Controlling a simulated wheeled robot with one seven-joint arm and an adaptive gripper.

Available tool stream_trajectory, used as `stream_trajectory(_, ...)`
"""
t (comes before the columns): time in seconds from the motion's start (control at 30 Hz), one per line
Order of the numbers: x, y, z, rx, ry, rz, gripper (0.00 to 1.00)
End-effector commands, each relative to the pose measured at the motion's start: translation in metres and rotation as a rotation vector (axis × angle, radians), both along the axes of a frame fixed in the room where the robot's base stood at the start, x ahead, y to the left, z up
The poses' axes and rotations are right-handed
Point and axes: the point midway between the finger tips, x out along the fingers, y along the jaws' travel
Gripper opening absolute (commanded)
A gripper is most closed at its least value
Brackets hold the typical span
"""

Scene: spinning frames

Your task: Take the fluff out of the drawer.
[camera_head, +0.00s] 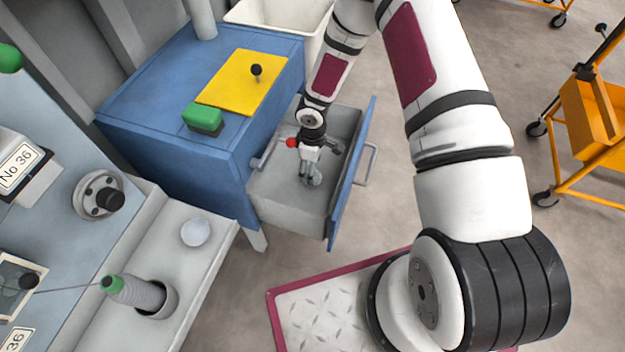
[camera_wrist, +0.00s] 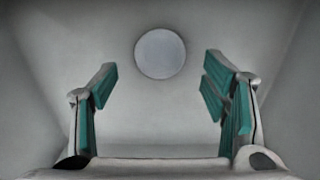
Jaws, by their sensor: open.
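The blue-fronted drawer (camera_head: 350,182) is pulled open from the blue cabinet (camera_head: 195,165). My gripper (camera_head: 313,181) reaches down inside its grey interior. In the wrist view my gripper (camera_wrist: 160,88) is open, with its teal-padded fingers apart. A pale grey round thing (camera_wrist: 160,53), which looks like the fluff, lies on the drawer floor beyond the fingertips, near the middle of the gap. Neither finger visibly touches it. In the head view I cannot make it out, as the gripper covers that area.
Drawer walls stand close around my gripper. A green-topped brush (camera_head: 203,119) and a yellow sheet (camera_head: 243,82) lie on the cabinet. A white ball (camera_head: 195,232) sits on the grey ledge near a thread spool (camera_head: 140,293). An orange cart (camera_head: 590,115) stands at right.

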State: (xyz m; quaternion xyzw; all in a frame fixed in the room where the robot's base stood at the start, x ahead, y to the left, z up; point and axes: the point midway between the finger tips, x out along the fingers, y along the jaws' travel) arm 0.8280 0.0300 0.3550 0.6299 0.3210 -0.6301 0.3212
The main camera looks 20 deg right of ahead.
Motion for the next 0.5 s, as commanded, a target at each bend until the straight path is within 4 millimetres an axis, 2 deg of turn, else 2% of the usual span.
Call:
stream_trajectory(0.17, 0.0, 0.0, -0.011, 0.0, 0.001, 0.001, 0.68)
stream_trajectory(0.4, 0.0, 0.0, -0.045, 0.001, 0.002, 0.0, 0.68)
stream_trajectory(0.5, 0.0, 0.0, -0.052, 0.001, 0.0, 0.0, 0.68)
